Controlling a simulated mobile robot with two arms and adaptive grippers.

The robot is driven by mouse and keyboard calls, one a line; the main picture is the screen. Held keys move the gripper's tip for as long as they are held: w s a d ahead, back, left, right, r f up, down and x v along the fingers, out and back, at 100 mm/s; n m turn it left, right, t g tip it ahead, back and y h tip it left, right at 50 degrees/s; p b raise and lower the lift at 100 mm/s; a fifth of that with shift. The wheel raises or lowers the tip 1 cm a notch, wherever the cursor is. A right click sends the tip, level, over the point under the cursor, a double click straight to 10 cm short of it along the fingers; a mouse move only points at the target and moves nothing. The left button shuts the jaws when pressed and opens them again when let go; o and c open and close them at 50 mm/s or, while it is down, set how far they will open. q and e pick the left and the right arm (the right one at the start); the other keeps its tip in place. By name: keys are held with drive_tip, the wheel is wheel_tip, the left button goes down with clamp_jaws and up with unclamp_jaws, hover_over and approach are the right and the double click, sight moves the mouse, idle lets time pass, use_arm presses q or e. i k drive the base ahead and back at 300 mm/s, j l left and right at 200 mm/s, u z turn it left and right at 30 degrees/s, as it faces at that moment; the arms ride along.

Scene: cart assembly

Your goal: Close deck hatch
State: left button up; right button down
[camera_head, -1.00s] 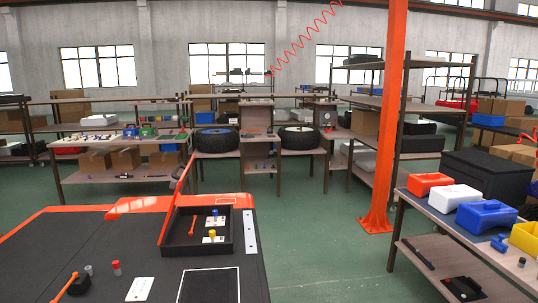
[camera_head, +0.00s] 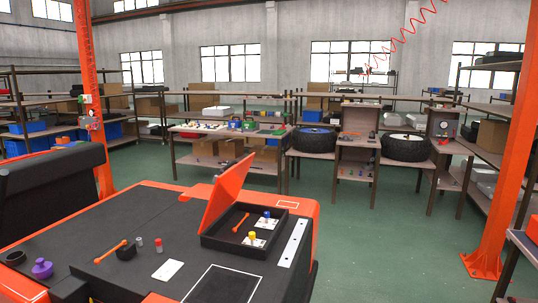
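The deck hatch (camera_head: 226,190) is an orange panel standing open and tilted up at the left edge of a black open compartment (camera_head: 228,246) in the cart's dark deck (camera_head: 130,218). Inside the compartment are an orange-handled item (camera_head: 241,222), a piece with a blue top (camera_head: 266,215) and a piece with a yellow top (camera_head: 253,236). Neither of my grippers is in view.
On the deck are an orange lever on a black block (camera_head: 125,252), a grey cylinder (camera_head: 139,241), a red cylinder (camera_head: 158,246), a white card (camera_head: 167,269) and a purple knob (camera_head: 42,268). Green floor (camera_head: 390,255) is clear to the right. An orange post (camera_head: 505,150) stands at right.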

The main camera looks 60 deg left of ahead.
sight(228, 186)
drive_tip(key=i+u, duration=0.5)
drive_tip(key=i+l+u, duration=0.25)
drive_tip(key=i+u, duration=0.2)
drive_tip(key=i, duration=0.2)
